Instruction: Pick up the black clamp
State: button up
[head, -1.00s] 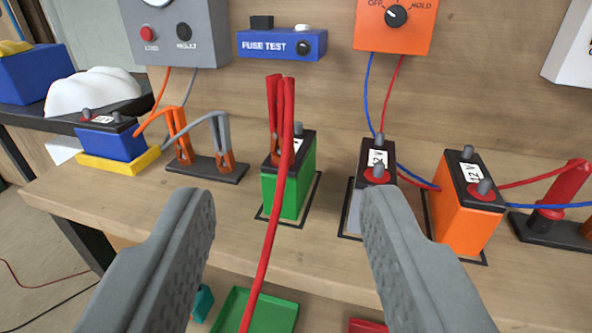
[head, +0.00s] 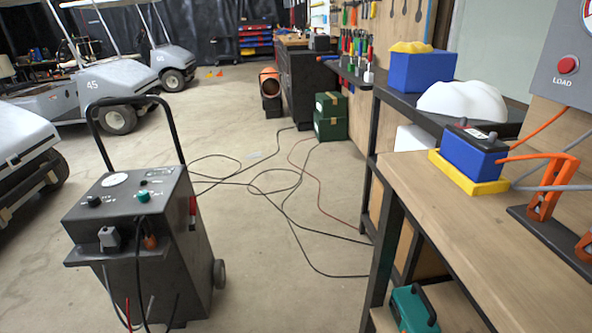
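I cannot make out a clearly black clamp. A dark wheeled charger cart (head: 178,255) stands on the floor at the left, with a black push handle. On its front ledge sit a small grey clamp-like piece (head: 109,238) and a brownish-orange piece (head: 150,242) beside a black cable; I cannot tell exactly what they are. Orange clamps (head: 545,190) stand upright on a dark holder on the bench at the right edge. My gripper is not in view.
The wooden bench (head: 440,215) fills the right side, with a blue battery (head: 470,157) in a yellow tray. A teal case (head: 413,310) sits on the lower shelf. Cables (head: 290,190) lie across the open floor. Golf carts (head: 90,95) are parked at far left.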

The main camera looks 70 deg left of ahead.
aim_at(146, 234)
jog(key=u, duration=2.8)
